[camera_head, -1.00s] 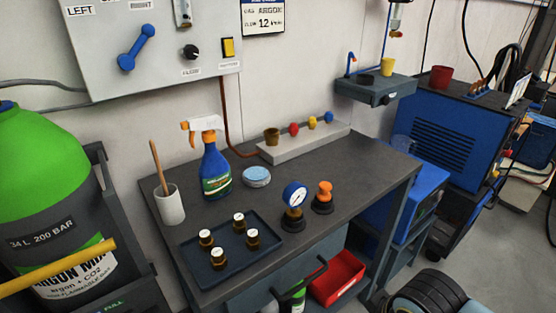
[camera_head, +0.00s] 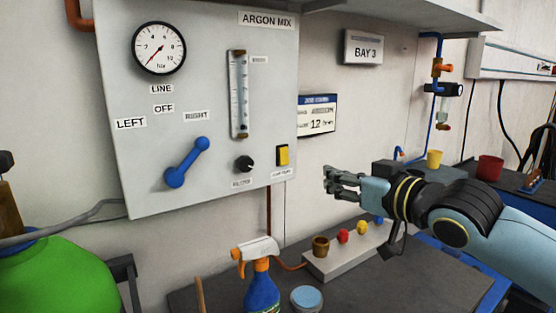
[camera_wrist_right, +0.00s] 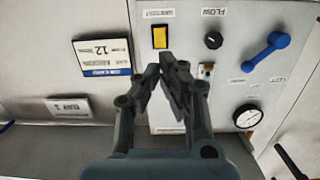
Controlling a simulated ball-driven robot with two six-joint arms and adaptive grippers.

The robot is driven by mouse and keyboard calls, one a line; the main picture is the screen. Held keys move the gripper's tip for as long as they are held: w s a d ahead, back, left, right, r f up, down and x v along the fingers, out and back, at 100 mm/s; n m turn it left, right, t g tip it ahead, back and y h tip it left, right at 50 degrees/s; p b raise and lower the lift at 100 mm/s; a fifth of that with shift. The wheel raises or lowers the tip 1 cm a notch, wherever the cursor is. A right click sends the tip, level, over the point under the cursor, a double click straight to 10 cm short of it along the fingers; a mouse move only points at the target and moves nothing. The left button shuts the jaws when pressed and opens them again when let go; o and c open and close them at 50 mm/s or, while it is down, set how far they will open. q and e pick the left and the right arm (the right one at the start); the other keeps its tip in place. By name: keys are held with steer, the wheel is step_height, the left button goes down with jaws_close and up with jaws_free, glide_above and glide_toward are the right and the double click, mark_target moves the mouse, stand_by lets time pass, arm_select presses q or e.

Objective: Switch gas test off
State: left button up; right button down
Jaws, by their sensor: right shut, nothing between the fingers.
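The gas test switch is a yellow rocker (camera_head: 282,155) in a dark frame, low on the right side of the grey panel (camera_head: 215,190). Its position cannot be told. My right gripper (camera_head: 328,180) is shut and empty, to the right of the switch and a little lower in the head view, apart from it. In the right wrist view the panel appears upside down. There the rocker (camera_wrist_right: 160,37) lies just beyond my fingertips (camera_wrist_right: 164,72), with a visible gap in the picture. My left gripper is not in view.
A black flow knob (camera_head: 244,164) sits left of the switch, near the blue lever (camera_head: 187,163) and the flow tube (camera_head: 239,95). A job card (camera_head: 317,115) hangs right of the panel. A spray bottle (camera_head: 262,287) and a rack (camera_head: 345,252) stand below on the bench.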

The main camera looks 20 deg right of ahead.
glide_toward(285, 161)
steer(key=w, duration=0.4)
steer(key=w+a, duration=0.1)
steer(key=w, duration=0.1)
steer(key=shift+w+f, duration=0.25)
steer(key=shift+f, duration=0.15)
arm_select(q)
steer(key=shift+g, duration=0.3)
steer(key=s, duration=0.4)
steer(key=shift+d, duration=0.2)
arm_select(e)
steer(key=shift+w+f, duration=0.15)
steer(key=shift+w, duration=0.2)
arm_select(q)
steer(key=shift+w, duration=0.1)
